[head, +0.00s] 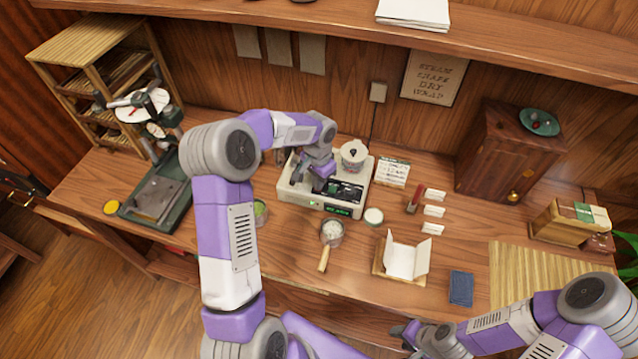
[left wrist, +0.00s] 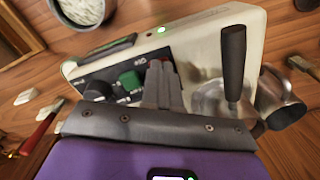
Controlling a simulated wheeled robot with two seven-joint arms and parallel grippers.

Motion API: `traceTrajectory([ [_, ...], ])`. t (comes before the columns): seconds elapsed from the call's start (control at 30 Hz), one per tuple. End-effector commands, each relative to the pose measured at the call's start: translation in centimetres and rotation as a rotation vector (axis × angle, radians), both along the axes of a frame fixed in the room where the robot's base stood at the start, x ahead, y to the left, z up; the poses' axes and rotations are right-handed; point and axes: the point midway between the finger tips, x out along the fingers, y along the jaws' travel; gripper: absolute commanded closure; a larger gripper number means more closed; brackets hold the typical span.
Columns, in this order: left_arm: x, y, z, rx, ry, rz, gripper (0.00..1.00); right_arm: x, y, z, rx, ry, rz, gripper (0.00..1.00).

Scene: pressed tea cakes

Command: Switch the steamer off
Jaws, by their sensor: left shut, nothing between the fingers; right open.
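The steamer (head: 285,193) is a cream box on the bench with a black top panel (head: 347,190). A green indicator on its front edge is lit (head: 313,204), also in the left wrist view (left wrist: 161,29). In that view the panel carries a green rocker or button (left wrist: 130,80) and black knobs (left wrist: 98,90). My left gripper (head: 321,182) is over the panel; its closed fingers (left wrist: 160,72) are empty and close beside the green control. I cannot tell whether they touch it. My right gripper (head: 403,333) is open and empty at the front, away from the steamer.
A metal pot (head: 353,154) stands on the steamer's back right. A dark upright handle (left wrist: 233,60) rises beside my left fingers. A press (head: 155,198) is at left, a wooden cabinet (head: 508,150) at right.

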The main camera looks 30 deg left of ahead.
Motion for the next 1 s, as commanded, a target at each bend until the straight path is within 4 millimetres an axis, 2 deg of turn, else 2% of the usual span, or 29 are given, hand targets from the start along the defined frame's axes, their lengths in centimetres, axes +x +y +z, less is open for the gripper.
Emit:
traceTrajectory([
  [0.37,-0.1,0.0,0.0,0.000,0.002,0.000,1.00,0.0,0.0,0.1,0.000,0.000,0.000,0.57],
  [1.0,0.0,0.0,5.2,0.000,0.000,0.000,1.00,0.0,0.0,3.9,0.000,0.000,0.000,0.57],
])
